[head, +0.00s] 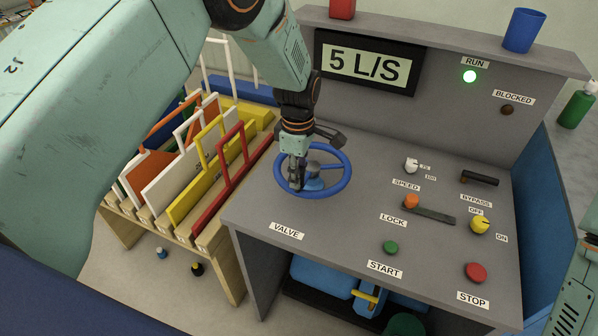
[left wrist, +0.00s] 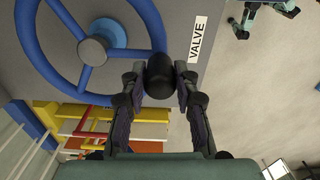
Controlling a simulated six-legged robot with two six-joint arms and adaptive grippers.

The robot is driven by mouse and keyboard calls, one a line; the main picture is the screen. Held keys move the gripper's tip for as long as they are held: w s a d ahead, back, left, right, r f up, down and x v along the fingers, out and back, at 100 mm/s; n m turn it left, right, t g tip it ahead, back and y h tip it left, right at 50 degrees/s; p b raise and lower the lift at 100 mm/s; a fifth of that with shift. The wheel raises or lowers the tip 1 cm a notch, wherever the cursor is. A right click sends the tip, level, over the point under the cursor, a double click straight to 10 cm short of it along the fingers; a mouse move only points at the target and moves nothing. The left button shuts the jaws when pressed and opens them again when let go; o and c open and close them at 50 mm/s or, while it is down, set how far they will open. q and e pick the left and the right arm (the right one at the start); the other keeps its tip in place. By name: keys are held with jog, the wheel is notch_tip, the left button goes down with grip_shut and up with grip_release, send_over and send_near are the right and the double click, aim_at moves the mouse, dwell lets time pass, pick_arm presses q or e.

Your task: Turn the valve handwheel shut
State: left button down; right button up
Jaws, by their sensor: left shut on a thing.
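The blue valve handwheel (head: 346,176) lies on the grey console top, above the VALVE label (head: 287,231). In the left wrist view the wheel's blue rim (left wrist: 46,66) and hub (left wrist: 96,47) fill the upper left. My left gripper (head: 296,182) points down at the wheel's left side. It is shut on the wheel's black knob (left wrist: 160,76), which sits between its two fingers. In the head view the fingers mostly hide the knob. My right gripper is out of view; only a piece of my right arm shows at the right edge.
The display (head: 367,63) reads 5 L/S. Knobs and buttons, with a red STOP button (head: 476,272), stand right of the wheel. A rack of coloured gates (head: 212,180) stands close on the left.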

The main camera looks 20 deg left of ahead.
pick_arm(q)
jog(key=shift+w+r, duration=0.1)
dwell(0.3)
jog(key=c, duration=1)
grip_release()
notch_tip(320, 180, up, 12)
jog(key=shift+f, duration=0.1)
jog(key=shift+s, duration=0.2)
